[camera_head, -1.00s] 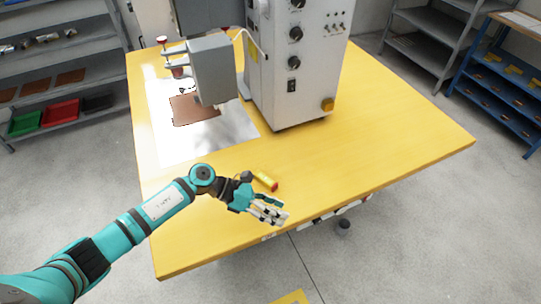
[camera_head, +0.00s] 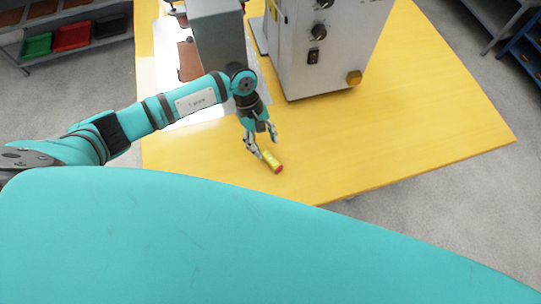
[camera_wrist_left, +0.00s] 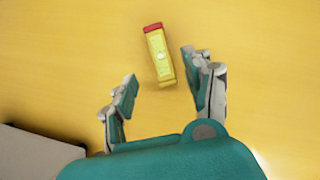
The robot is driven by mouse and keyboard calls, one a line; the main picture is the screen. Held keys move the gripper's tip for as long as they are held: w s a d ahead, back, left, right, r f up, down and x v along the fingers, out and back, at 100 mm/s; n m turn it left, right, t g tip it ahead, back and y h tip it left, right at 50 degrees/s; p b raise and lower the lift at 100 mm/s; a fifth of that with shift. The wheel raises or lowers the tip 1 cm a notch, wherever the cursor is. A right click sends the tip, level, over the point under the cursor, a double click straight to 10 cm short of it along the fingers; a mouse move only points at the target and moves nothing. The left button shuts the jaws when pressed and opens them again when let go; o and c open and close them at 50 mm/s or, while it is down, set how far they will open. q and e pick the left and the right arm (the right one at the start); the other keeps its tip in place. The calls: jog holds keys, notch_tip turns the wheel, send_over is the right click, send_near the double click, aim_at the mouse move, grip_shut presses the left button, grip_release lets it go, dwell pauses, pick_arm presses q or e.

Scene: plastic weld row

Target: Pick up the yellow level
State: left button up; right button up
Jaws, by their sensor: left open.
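The yellow level (camera_head: 272,162) is a short yellow bar with a red end. It lies on the yellow table near its front edge. In the left wrist view the level (camera_wrist_left: 159,56) lies ahead of the open fingers, its near end level with the right fingertip and its red end pointing away. My left gripper (camera_head: 262,143) is open and empty, just behind the level in the head view. In the left wrist view its fingers (camera_wrist_left: 160,88) stand wide apart, with bare table between them. My right gripper is not in view.
The yellow table (camera_head: 420,125) has clear room to the right of the level. A large white machine (camera_head: 318,50) with black knobs stands behind. A brown sheet (camera_head: 188,62) lies on a white area at the left. Shelves with green and red bins stand at the far left.

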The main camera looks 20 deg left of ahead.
aim_at(270, 158)
pick_arm(q)
jog(key=shift+s+d+f+p, duration=0.25)
jog(key=shift+d+f+p, duration=0.05)
jog(key=shift+f+p, duration=0.2)
jog(key=shift+s+d+f+p, duration=0.25)
jog(key=shift+d+f+p, duration=0.05)
jog(key=shift+f+p, duration=0.15)
jog(key=x, duration=0.2)
jog(key=shift+s+d+f+p, duration=0.1)
jog(key=shift+f+p, duration=0.1)
jog(key=shift+p, duration=0.1)
jog(key=shift+f, duration=0.45)
jog(key=c, duration=0.7)
grip_shut()
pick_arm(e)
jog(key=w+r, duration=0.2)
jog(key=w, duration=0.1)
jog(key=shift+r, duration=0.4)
